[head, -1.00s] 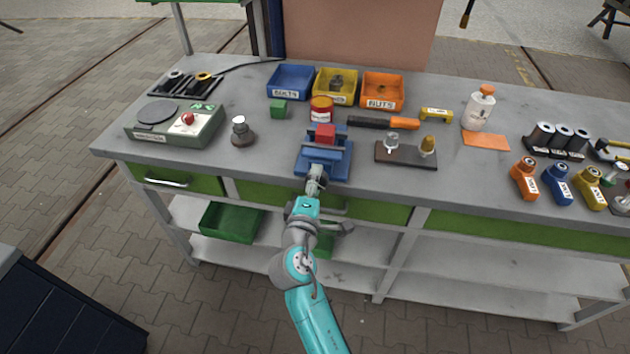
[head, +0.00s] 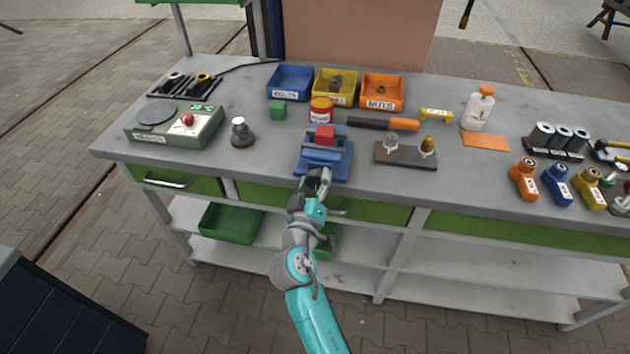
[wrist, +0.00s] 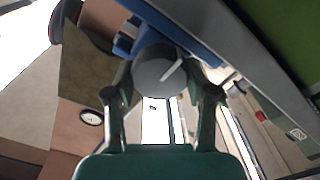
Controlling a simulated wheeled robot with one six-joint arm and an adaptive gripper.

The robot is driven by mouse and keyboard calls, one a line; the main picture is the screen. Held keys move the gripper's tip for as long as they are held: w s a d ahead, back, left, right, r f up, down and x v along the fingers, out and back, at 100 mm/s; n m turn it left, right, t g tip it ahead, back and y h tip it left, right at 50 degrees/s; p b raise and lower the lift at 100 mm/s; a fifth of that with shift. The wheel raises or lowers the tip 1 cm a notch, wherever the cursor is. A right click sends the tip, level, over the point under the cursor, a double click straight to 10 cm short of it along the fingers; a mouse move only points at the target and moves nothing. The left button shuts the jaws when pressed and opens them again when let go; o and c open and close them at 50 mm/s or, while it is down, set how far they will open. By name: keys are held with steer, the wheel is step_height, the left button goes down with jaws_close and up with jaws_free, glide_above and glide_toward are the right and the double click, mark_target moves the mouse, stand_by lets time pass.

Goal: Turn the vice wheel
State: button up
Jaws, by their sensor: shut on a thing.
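The blue vice (head: 325,158) stands at the front edge of the workbench, with a red block (head: 324,133) between its jaws. It also shows in the wrist view (wrist: 178,25), behind the wheel. The grey round vice wheel (wrist: 158,76) has a white line on its face, slanting up to the right. My gripper (head: 314,182) is at the front of the vice. In the wrist view my gripper (wrist: 160,90) has a finger on each side of the wheel and is shut on it. The wheel is mostly hidden by my gripper in the head view.
A dark plate with two fittings (head: 405,155) lies right of the vice. A grey round weight (head: 242,132) and a scale (head: 174,127) stand to the left. A red can (head: 321,109) and bins (head: 336,86) are behind. Drawers (head: 370,211) lie under the bench edge.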

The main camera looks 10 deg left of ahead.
steer(key=shift+f+m, duration=0.1)
steer(key=shift+m, duration=0.5)
steer(key=shift+m, duration=0.3)
steer(key=o, duration=1.2)
steer(key=shift+c, duration=0.2)
steer(key=shift+s, duration=0.15)
steer(key=s, duration=1.1)
steer(key=shift+s+a, duration=0.15)
steer(key=shift+s, duration=0.25)
